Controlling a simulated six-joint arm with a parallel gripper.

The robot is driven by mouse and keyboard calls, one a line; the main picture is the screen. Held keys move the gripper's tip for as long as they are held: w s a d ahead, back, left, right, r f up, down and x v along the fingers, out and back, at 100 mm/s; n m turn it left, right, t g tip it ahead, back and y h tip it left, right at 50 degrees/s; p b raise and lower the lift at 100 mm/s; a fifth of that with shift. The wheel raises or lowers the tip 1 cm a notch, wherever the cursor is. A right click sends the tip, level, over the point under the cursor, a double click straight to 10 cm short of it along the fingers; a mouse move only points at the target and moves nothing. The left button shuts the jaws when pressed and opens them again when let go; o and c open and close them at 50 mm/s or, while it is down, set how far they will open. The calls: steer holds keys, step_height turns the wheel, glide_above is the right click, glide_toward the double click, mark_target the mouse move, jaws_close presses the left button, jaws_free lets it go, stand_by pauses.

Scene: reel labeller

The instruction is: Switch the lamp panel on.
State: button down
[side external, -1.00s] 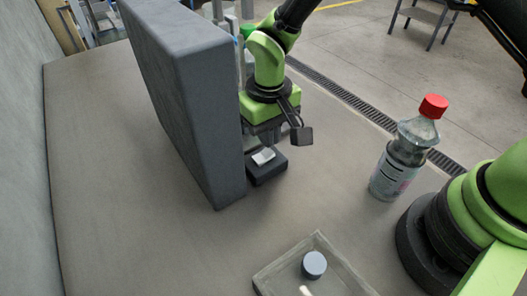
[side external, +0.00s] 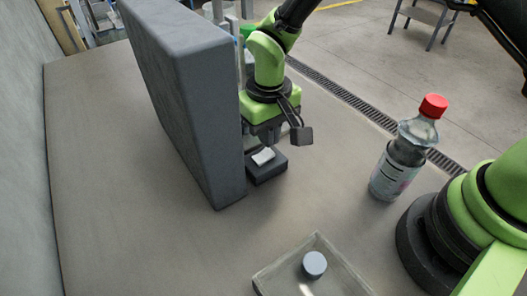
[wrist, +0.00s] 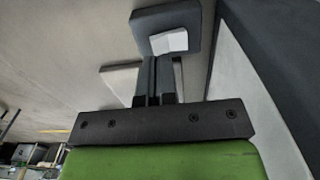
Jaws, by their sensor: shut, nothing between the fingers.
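The lamp panel (side external: 185,100) is a tall dark grey slab standing upright on the table. In the wrist view its dark edge (wrist: 262,50) and pale face (wrist: 238,105) show at the right; I cannot tell whether it is lit. A dark switch box (side external: 268,171) with a white rocker (side external: 263,156) sits beside the panel. The box (wrist: 150,20) and the rocker (wrist: 171,41) also show in the wrist view. My gripper (side external: 268,140) is shut and empty, its fingertips (wrist: 158,62) close to the rocker. I cannot tell whether they touch it.
A clear bottle with a red cap (side external: 404,150) stands to the right. A shallow clear tray (side external: 270,280) holding a small grey-blue round piece (side external: 314,264) lies in front. Some bottles stand behind my gripper. The table between switch box and tray is clear.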

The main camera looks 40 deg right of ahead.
steer(key=shift+f, duration=1.3)
stand_by(0.5)
steer(key=shift+r, duration=3.55)
steer(key=shift+r, duration=0.1)
step_height(320, 180, up, 7)
steer(key=t, duration=0.1)
glide_above(268, 151)
steer(key=d, duration=0.3)
steer(key=s+d+r+m+t+y, duration=0.2)
steer(key=s+d+r, duration=0.2)
steer(key=s+r, duration=0.3)
steer(key=s+d+r+m+t, duration=0.1)
steer(key=s+d+r+t, duration=0.1)
steer(key=s, duration=0.3)
steer(key=s+d+r+m+t, duration=0.1)
steer(key=s+d+r+t, duration=0.1)
steer(key=s, duration=0.4)
steer(key=shift+d+r, duration=0.15)
steer(key=shift+r, duration=0.7)
steer(key=shift+s, duration=0.1)
